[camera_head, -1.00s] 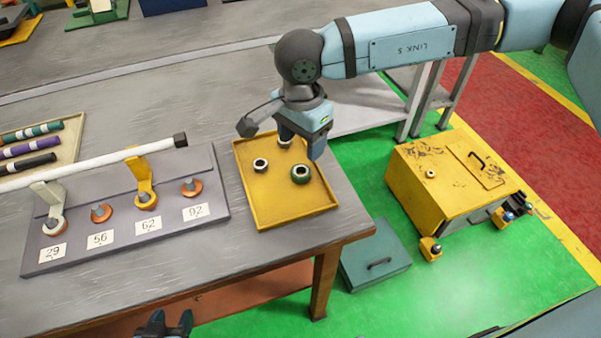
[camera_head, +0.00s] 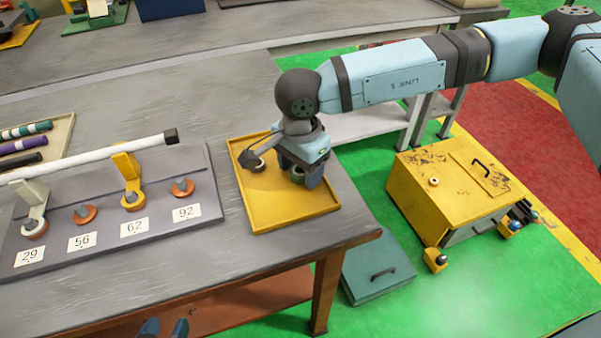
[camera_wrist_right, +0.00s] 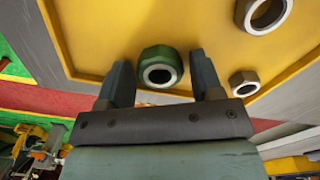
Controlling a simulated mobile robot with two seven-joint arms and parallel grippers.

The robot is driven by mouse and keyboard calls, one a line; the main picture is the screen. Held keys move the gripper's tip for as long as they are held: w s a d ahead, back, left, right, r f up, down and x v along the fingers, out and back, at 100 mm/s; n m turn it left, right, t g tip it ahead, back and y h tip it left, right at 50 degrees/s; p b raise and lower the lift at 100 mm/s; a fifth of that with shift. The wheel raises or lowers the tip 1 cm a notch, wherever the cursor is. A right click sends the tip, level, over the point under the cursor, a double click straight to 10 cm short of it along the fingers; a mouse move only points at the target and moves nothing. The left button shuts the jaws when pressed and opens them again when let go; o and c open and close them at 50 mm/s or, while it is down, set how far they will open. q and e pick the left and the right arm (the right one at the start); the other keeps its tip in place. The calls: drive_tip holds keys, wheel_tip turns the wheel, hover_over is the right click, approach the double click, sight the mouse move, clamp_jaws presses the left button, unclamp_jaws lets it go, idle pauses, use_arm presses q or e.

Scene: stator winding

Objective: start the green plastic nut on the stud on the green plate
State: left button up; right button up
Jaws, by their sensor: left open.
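The green plastic nut (camera_wrist_right: 161,68) lies in the yellow tray (camera_head: 262,215); in the right wrist view it sits between the spread fingers of my right gripper (camera_wrist_right: 160,62), with a gap visible on both sides. In the head view my right gripper (camera_head: 299,178) reaches down into the tray and largely hides this nut. My left gripper (camera_head: 163,328) shows only as fingertips at the bottom edge, open and empty, away from the tray. A green base (camera_head: 95,20) stands on the far bench; I cannot make out a stud on it.
Two other nuts lie in the tray: a larger one (camera_wrist_right: 266,12) and a smaller one (camera_wrist_right: 243,83). A grey board (camera_head: 110,243) with numbered studs and a white rod (camera_head: 95,158) lies left of the tray. A yellow cabinet (camera_head: 430,205) stands on the floor.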

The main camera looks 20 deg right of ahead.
drive_tip(key=c, duration=0.6)
drive_tip(key=shift+o, duration=0.2)
wheel_tip(320, 180, up, 9)
drive_tip(key=p, duration=0.4)
